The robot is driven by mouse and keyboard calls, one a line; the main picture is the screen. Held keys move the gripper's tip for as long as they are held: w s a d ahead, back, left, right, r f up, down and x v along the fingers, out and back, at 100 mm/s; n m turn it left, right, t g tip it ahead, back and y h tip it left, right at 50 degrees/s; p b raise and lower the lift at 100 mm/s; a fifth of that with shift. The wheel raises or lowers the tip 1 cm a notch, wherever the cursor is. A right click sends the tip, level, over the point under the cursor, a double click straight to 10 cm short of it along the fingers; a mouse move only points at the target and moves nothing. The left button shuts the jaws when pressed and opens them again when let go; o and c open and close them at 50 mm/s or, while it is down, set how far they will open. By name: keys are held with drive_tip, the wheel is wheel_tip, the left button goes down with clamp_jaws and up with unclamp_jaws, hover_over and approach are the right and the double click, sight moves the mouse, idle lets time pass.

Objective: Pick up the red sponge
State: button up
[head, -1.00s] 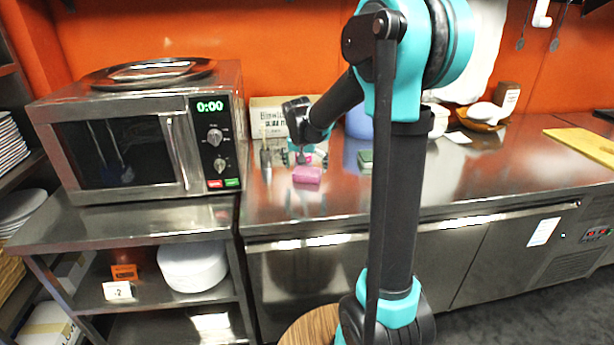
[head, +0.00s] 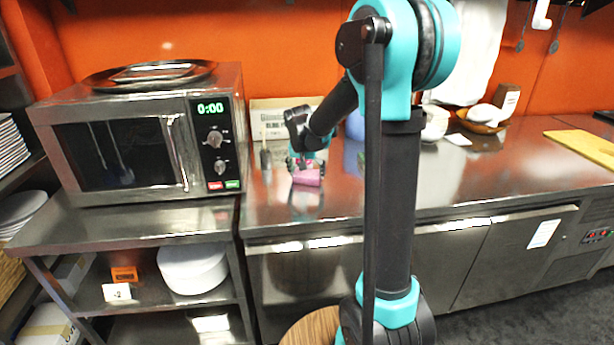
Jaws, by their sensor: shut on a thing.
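The sponge (head: 307,179) looks pinkish red and is at the steel counter's front left part, right of the microwave. My gripper (head: 305,167) is over it with its dark fingers down at the sponge, shut on it. The sponge's top is partly hidden by the fingers. Whether the sponge is clear of the counter or still touches it, I cannot tell for sure.
The microwave (head: 140,135) stands close on the left with a dark tray (head: 150,74) on top. A cardboard box (head: 275,115) is behind my gripper. A wooden bowl (head: 482,122) and yellow board (head: 585,146) lie right. The counter's front middle (head: 450,185) is clear.

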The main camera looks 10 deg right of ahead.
sight(307, 175)
drive_tip(key=shift+s+r, duration=0.2)
drive_tip(key=shift+r, duration=0.25)
wheel_tip(307, 175, up, 6)
drive_tip(key=shift+s+r, duration=0.1)
drive_tip(key=shift+r, duration=0.1)
drive_tip(key=s, duration=1.9)
drive_tip(key=shift+s+f, duration=0.15)
drive_tip(key=shift+s, duration=0.05)
drive_tip(key=shift+o, duration=0.5)
drive_tip(key=c, duration=0.4)
